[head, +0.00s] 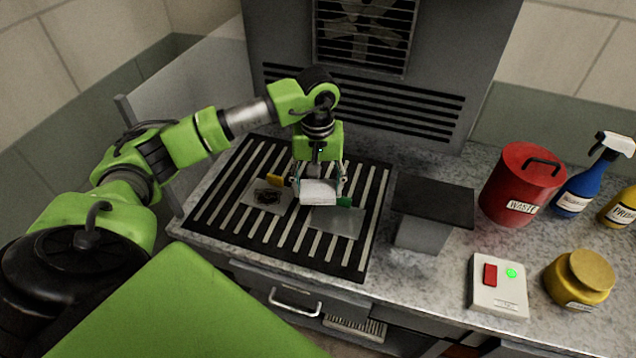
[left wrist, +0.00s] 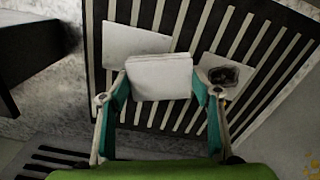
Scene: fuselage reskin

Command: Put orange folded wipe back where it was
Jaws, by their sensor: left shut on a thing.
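My left gripper (head: 319,187) is shut on a pale, whitish flat block (head: 318,192), which looks like a folded pad; no orange shows on it. The pad (left wrist: 160,77) sits between both fingers in the left wrist view. It is over the slatted black grate (head: 228,214), between two grey plates; I cannot tell its exact height. The left plate (head: 250,203) has a dark smudge and a yellow-orange tab (head: 273,181) at its back. The right plate (head: 337,222) looks clean, with a green tab (head: 345,202). My right gripper is not in view.
A grey stand with a dark flat top (head: 432,198) is right of the grate. Further right are a red waste can (head: 520,185), a switch box (head: 498,286), a yellow jar (head: 580,279) and spray bottles (head: 578,190). A vented cabinet (head: 365,95) rises behind.

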